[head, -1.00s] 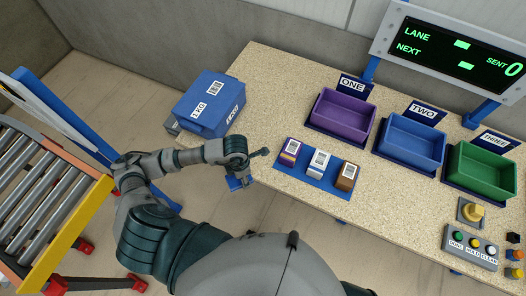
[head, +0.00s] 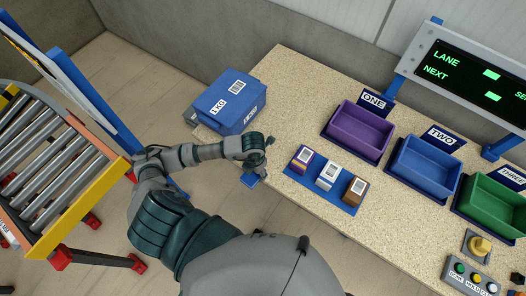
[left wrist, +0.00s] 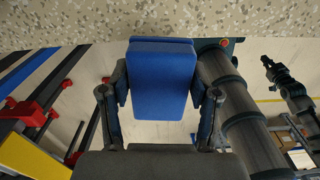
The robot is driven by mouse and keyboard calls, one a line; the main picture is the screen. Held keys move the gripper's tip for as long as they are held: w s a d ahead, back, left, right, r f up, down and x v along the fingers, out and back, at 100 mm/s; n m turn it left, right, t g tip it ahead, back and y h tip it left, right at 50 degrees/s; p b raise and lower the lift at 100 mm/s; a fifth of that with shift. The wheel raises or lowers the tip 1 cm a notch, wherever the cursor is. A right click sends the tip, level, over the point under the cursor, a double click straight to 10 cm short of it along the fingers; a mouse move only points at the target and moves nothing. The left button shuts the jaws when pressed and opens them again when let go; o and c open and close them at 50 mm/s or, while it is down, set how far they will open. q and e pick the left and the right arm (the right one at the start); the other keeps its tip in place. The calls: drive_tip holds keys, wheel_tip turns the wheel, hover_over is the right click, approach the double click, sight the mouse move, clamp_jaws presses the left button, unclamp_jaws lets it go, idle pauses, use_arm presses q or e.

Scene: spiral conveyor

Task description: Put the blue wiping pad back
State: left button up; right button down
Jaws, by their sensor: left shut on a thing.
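The blue wiping pad (left wrist: 160,85) fills the middle of the left wrist view, between the two fingers of my left gripper (left wrist: 160,100). My left gripper is shut on it. In the head view the left gripper (head: 255,164) is just off the left front edge of the table, with the blue pad (head: 249,181) showing below it. The fingers are partly hidden by the wrist there. What looks like my right gripper (left wrist: 271,66) shows small and dark at the right of the left wrist view; its jaws are unclear. It is not in the head view.
A blue 1 KG box (head: 226,101) sits on the table's far left corner. A blue tray (head: 313,191) holds three small boxes. Purple (head: 359,132), blue (head: 424,167) and green (head: 492,202) bins stand behind. A roller conveyor (head: 45,170) is at left. Bare tabletop (head: 300,110) lies beside the box.

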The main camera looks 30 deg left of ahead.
use_arm(q)
drive_tip(key=w, duration=0.2)
drive_tip(key=w+a+p, duration=0.1)
drive_tip(key=w, duration=0.5)
drive_tip(key=shift+w+a+f, duration=0.15)
drive_tip(key=shift+w+f, duration=0.05)
drive_tip(key=shift+f, duration=0.1)
drive_tip(key=shift+w+a, duration=0.1)
drive_tip(key=shift+w, duration=0.55)
drive_tip(key=shift+w+a+p, duration=0.15)
drive_tip(key=shift+w+p, duration=0.25)
drive_tip(key=shift+w, duration=0.25)
wheel_tip(320, 180, down, 3)
drive_tip(key=shift+s+a+r+p, duration=0.1)
drive_tip(key=shift+s+a+p, duration=0.05)
drive_tip(key=shift+p, duration=0.4)
drive_tip(key=shift+a+f, duration=0.2)
drive_tip(key=shift+f, duration=0.2)
drive_tip(key=o, duration=1.2)
drive_tip(key=shift+d, duration=0.2)
